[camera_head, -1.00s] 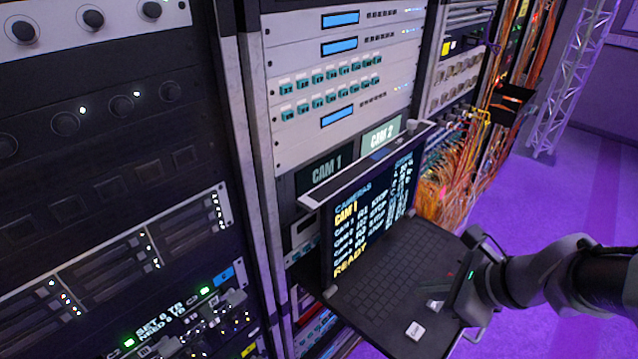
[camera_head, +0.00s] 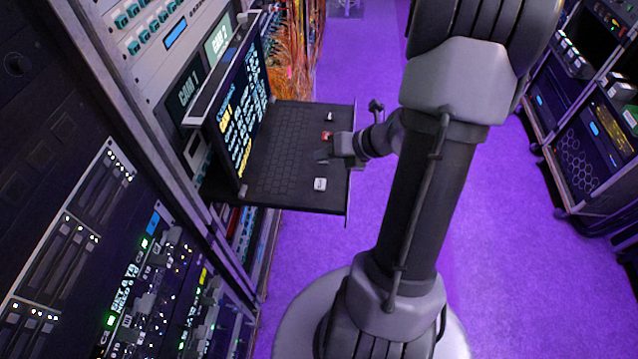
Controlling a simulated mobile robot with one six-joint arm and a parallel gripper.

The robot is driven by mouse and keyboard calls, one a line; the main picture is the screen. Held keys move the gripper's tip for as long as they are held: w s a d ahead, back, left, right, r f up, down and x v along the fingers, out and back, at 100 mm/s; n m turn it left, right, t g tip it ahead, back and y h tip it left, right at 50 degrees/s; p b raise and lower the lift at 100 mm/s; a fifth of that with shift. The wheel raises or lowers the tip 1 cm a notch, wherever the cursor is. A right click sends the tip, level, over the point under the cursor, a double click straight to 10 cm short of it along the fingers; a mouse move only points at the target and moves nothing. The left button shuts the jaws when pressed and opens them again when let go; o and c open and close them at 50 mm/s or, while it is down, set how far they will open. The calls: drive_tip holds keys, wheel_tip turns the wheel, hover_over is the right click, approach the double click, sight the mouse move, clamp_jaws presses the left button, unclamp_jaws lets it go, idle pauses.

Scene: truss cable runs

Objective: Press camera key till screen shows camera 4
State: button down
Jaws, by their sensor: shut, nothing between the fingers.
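A pull-out console (camera_head: 262,198) stands out from the rack, with a dark keyboard (camera_head: 285,150) and an upright screen (camera_head: 240,110). The screen lists cameras in white text, with yellow lines at the top and bottom; the text is too small and slanted to read surely. A white key (camera_head: 320,184) is at the near right of the keyboard, a red key (camera_head: 327,135) farther back, and a small white key (camera_head: 330,117) beyond it.
Labels CAM 1 (camera_head: 184,97) and a brighter CAM 2 (camera_head: 220,38) are on the rack behind the screen. Orange cables (camera_head: 290,45) hang beyond it. Another equipment rack (camera_head: 590,130) stands at the right. The purple floor (camera_head: 530,250) between the racks is clear.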

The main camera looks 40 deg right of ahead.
sight(323, 185)
wheel_tip(323, 185, down, 8)
drive_tip(key=b, duration=0.7)
idle(1.5)
drive_tip(key=shift+f, duration=0.4)
drive_tip(key=shift+f+b, duration=0.45)
drive_tip(key=shift+b, duration=0.15)
drive_tip(key=shift+r, duration=0.1)
idle(0.5)
drive_tip(key=shift+r+p, duration=0.8)
wheel_tip(323, 185, up, 5)
drive_tip(key=p, duration=0.5)
